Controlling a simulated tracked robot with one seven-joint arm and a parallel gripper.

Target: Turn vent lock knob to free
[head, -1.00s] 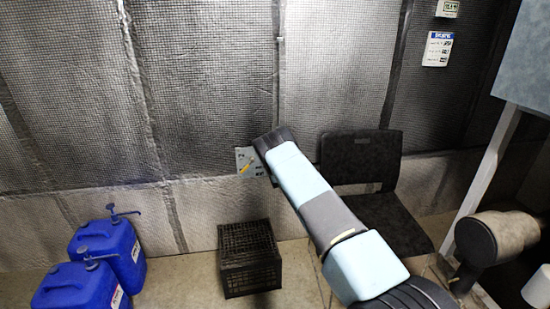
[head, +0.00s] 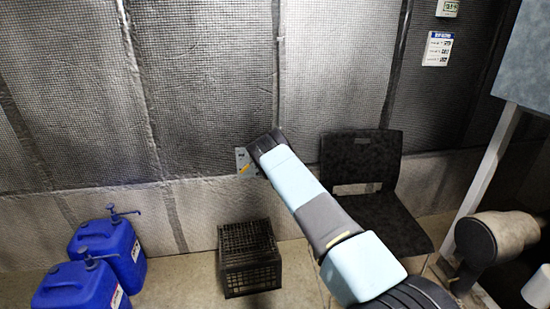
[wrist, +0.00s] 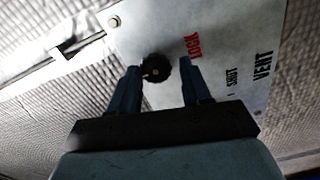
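The vent lock knob (wrist: 156,67) is a small round black knob on a pale plate (wrist: 215,40). Red LOCK lettering is beside it, with SHUT and VENT in black farther right. In the wrist view my gripper (wrist: 160,70) is open, with one blue finger on each side of the knob. The knob looks nearer the left finger; I cannot tell whether it touches. In the head view the plate (head: 241,155) is on the wall, mostly hidden by my arm's end, and the knob is hidden.
A yellow handle (head: 244,169) shows on the plate's lower part. A black crate (head: 250,262) stands below, blue canisters (head: 110,247) at left, a dark chair (head: 362,165) right of my arm. The floor between canisters and crate is clear.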

